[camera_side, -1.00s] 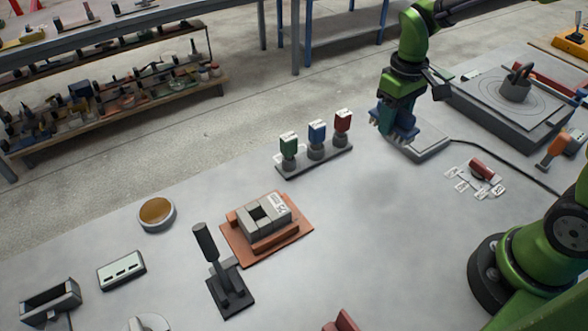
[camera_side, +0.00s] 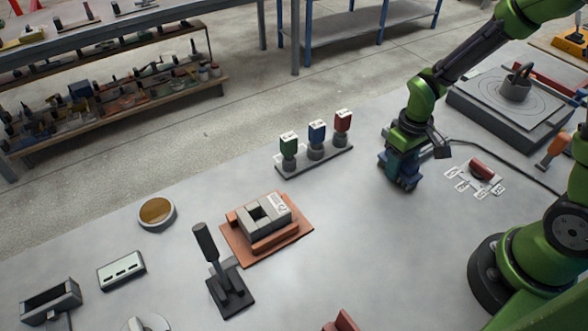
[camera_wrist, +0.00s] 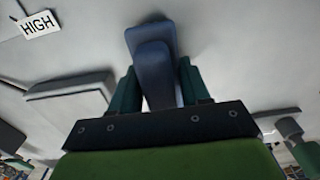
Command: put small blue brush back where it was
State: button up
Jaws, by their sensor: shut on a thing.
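The small blue brush (camera_wrist: 155,65) is between the two dark teal fingers of my gripper (camera_wrist: 160,85) in the wrist view. My gripper is shut on it. In the side view my gripper (camera_side: 398,178) is low over the table, right of the labelled rack, with the blue brush mostly hidden by the fingers. I cannot tell whether the brush touches the table.
A grey slab (camera_wrist: 70,95) lies beside the gripper. A rack (camera_side: 315,162) with green, blue and red handled pieces stands left. A red piece (camera_side: 481,170) with white cards lies right; one card (camera_wrist: 38,24) reads HIGH. Bare table lies in front.

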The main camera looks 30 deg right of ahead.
aim_at(405, 177)
jog(key=shift+f, duration=0.1)
jog(key=o, duration=0.9)
jog(key=shift+o, duration=0.2)
notch_tip(405, 177, up, 12)
jog(key=shift+r, duration=0.1)
jog(key=s+a+r+m+t+y, duration=0.2)
jog(key=s+a+r+m+t, duration=0.2)
jog(key=s+r+t, duration=0.3)
notch_tip(405, 177, up, 4)
jog(key=shift+s+a+r, duration=0.15)
jog(key=shift+s+r, duration=0.05)
jog(key=shift+s, duration=0.5)
